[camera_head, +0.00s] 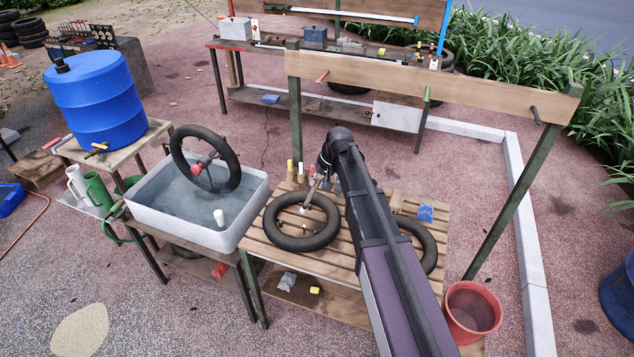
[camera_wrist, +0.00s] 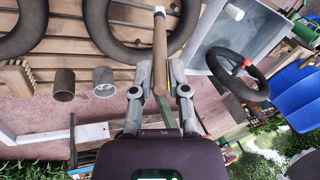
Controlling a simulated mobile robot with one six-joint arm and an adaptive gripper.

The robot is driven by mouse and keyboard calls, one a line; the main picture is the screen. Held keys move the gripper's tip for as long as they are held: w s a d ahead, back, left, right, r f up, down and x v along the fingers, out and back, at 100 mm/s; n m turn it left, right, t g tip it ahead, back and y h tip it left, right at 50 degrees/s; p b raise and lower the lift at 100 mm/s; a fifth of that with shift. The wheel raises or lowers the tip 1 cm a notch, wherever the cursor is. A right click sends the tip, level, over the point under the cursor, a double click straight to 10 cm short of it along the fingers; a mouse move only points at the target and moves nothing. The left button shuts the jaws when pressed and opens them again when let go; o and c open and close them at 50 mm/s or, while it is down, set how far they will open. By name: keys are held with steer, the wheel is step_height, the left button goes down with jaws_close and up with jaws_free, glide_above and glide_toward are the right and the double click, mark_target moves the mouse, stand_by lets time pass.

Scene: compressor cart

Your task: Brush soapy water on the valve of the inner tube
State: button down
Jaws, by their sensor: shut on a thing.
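A black inner tube (camera_head: 273,228) lies flat on the slatted wooden table; its lower arc also shows in the wrist view (camera_wrist: 104,38). My gripper (camera_wrist: 161,78) is shut on a brush with a wooden handle (camera_wrist: 160,50). The brush also shows in the head view (camera_head: 313,192). It points down toward the open middle of the tube, and its pale tip (camera_wrist: 159,12) shows within the ring. I cannot tell whether the tip touches anything. No soapy water is clearly identifiable.
Another tube (camera_head: 424,243) lies right, partly behind my arm. A white water basin (camera_head: 248,222) stands left, with a tyre (camera_head: 236,165) raised in it. Two cups (camera_wrist: 64,84) and a scrub brush (camera_wrist: 17,76) sit near the table's back edge. A red bucket (camera_head: 470,312) stands right.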

steer(key=shift+r+p, duration=0.95)
steer(key=shift+r, duration=0.2)
